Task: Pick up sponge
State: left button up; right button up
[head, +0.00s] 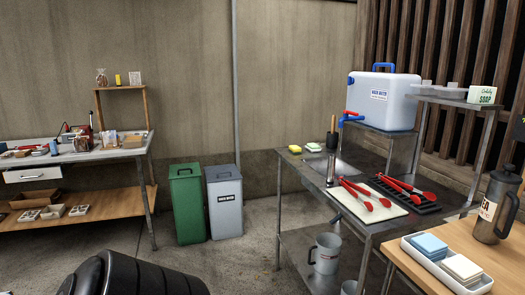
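A small yellow block that looks like a sponge (295,149) lies at the back left corner of the metal table on the right. A pale green flat piece (313,147) lies just right of it; it is too small to tell whether it is a sponge, a cloth or something else. Neither of my grippers shows in the head view, so nothing is seen touching the yellow block.
A wooden table (425,274) with a steel jug (495,205) stands front right. Green (187,205) and grey (224,205) bins stand behind open floor.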

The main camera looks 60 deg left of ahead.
aim_at(294, 149)
jog(key=u, duration=1.85)
